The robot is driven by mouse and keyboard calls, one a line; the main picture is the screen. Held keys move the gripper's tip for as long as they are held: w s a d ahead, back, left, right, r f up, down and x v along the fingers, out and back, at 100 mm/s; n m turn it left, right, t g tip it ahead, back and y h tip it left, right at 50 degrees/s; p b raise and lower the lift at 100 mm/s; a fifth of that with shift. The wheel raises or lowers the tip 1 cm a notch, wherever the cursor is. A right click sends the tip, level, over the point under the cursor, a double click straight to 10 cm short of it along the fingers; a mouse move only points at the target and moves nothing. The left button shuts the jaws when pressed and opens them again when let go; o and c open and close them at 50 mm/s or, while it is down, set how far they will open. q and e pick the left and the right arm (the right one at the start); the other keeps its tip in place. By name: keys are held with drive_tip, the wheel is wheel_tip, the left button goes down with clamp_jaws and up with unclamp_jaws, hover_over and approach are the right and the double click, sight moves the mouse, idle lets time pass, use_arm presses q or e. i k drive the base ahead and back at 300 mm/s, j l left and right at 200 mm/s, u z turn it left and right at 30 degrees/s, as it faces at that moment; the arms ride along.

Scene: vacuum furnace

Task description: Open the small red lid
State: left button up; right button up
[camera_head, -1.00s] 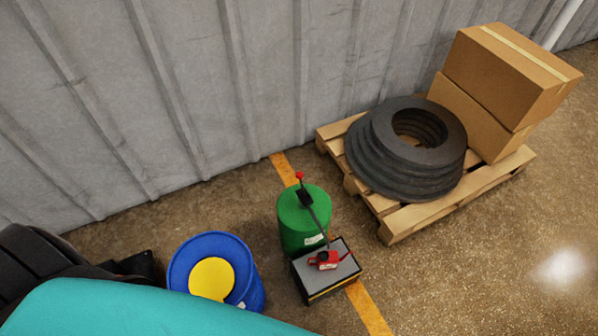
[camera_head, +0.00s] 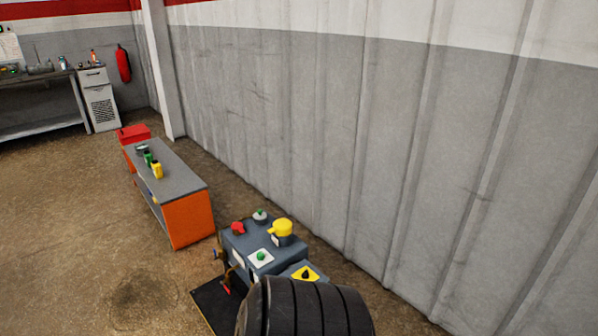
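A small red lid or cap (camera_head: 237,228) sits on top of a dark blue-grey machine (camera_head: 264,243) at the lower middle of the head view. It looks closed, but it is too small to be sure. A yellow cap (camera_head: 282,227) and a grey cap with a green spot (camera_head: 260,216) are beside it on the same machine. Neither of my grippers is in view.
A dark ribbed cylinder (camera_head: 305,308) fills the bottom centre, in front of the machine. An orange bench with a grey top (camera_head: 185,185) stands left of the machine, with a red box (camera_head: 133,132) behind. The left floor is clear; a wall runs along the right.

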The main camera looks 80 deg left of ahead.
sight(237, 226)
drive_tip(key=u, duration=3.2)
drive_tip(key=i+j, duration=0.5)
drive_tip(key=i, duration=0.15)
drive_tip(key=i+j, duration=0.55)
drive_tip(key=i+l+z, duration=0.05)
drive_tip(key=i, duration=0.05)
